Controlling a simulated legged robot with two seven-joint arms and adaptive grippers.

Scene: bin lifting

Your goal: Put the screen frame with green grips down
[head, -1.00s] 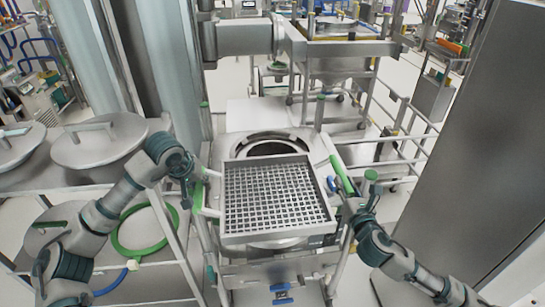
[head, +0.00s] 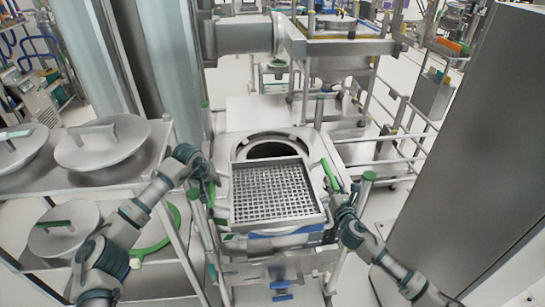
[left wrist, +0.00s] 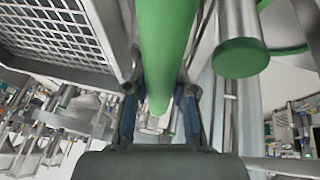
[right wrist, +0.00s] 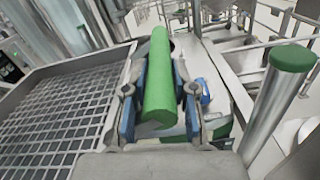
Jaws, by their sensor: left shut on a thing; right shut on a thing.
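The square metal screen frame (head: 272,190) with a mesh floor is over the front of a machine with a round opening (head: 272,148). I cannot tell whether its underside touches anything. My left gripper (head: 209,182) is at its left side, with a green grip (left wrist: 165,45) between the fingers in the left wrist view. My right gripper (head: 342,195) is at its right side, shut on the other green grip (right wrist: 160,85). The mesh also shows at the left of both wrist views (left wrist: 70,30) (right wrist: 65,110).
Upright posts with green caps stand close by, one beside my right gripper (right wrist: 275,95) and one beside my left (left wrist: 240,40). A shelf with lidded steel vessels (head: 103,145) is at the left. A large grey panel (head: 465,150) stands at the right.

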